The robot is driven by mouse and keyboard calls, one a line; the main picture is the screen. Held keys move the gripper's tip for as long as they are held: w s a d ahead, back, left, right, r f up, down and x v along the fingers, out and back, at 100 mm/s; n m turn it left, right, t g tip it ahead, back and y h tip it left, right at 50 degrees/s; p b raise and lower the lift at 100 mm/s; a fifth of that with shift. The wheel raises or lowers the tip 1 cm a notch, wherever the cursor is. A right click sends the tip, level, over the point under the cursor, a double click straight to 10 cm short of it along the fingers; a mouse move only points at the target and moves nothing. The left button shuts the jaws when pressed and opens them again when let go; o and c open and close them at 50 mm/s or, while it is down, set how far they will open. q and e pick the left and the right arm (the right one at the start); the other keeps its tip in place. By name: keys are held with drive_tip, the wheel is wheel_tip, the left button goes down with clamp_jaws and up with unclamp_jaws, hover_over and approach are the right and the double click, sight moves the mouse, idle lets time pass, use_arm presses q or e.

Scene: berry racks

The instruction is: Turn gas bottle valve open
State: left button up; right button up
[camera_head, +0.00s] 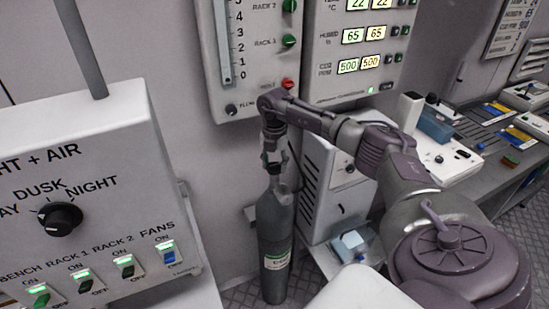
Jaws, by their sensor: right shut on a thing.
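A grey gas bottle (274,240) with a green-edged label stands upright on the floor against the wall, in the middle of the view. My right arm reaches in from the right, and its gripper (273,168) points down onto the top of the bottle. The gripper is shut on the valve there. The valve is mostly hidden by the fingers, so its turn position cannot be told. My left gripper is not in view.
A control box (90,190) with a dial and several switches stands close on the left. Wall panels (355,60) hang behind my arm. A white cabinet (335,180) stands right of the bottle, and a cluttered bench (470,190) lies further right.

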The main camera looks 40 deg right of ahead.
idle(0.5)
drive_tip(key=o, duration=1.2)
drive_tip(key=shift+c, duration=0.2)
